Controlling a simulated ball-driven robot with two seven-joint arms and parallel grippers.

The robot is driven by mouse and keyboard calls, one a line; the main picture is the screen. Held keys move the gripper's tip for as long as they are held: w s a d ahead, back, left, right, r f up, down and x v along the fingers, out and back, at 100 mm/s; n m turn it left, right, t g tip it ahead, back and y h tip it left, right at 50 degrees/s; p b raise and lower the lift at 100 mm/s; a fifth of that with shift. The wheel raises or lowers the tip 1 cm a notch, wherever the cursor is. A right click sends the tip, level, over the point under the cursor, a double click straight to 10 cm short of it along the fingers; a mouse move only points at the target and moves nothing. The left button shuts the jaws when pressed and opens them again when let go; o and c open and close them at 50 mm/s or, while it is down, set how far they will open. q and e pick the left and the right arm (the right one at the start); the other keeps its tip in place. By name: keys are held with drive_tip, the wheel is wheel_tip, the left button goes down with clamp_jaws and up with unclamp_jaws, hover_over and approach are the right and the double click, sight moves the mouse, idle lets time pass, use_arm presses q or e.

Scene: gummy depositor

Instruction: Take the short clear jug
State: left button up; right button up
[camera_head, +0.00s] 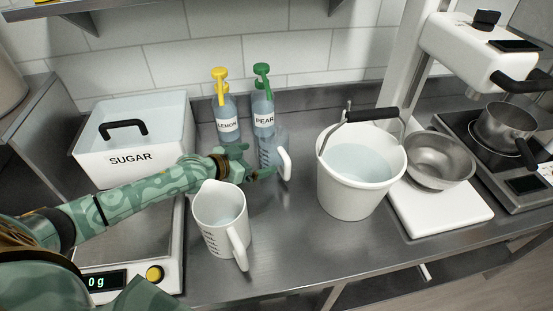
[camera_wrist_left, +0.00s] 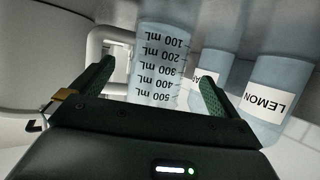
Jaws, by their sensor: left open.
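The short clear jug (camera_head: 268,146) stands on the steel counter in front of the pear bottle, partly hidden by my left gripper. Its white handle (camera_head: 285,163) points right and toward the front. My left gripper (camera_head: 254,161) is open beside the jug's near-left side, its fingers pointing at it. In the left wrist view the jug (camera_wrist_left: 160,62) appears upside down, with black mL marks, between the two open fingers (camera_wrist_left: 156,76) and a little beyond them. I cannot tell whether a finger touches it. My right gripper is not in view.
A white jug (camera_head: 220,205) stands just in front of my left forearm. The lemon bottle (camera_head: 227,120) and pear bottle (camera_head: 263,112) stand behind. A white bucket (camera_head: 345,190) is at right, the sugar bin (camera_head: 100,165) at left. Counter between clear jug and bucket is free.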

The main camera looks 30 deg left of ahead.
sight(261, 157)
use_arm(q)
drive_tip(key=b+x, duration=0.1)
drive_tip(key=x, duration=0.3)
drive_tip(key=shift+w+d+f, duration=0.1)
drive_tip(key=shift+w+f, duration=0.1)
drive_tip(key=shift+w, duration=0.05)
drive_tip(key=shift+w+d+b, duration=0.15)
drive_tip(key=shift+w+b, duration=0.15)
drive_tip(key=shift+w, duration=0.05)
drive_tip(key=shift+s, duration=0.1)
drive_tip(key=shift+c, duration=0.7)
drive_tip(key=c, duration=0.8)
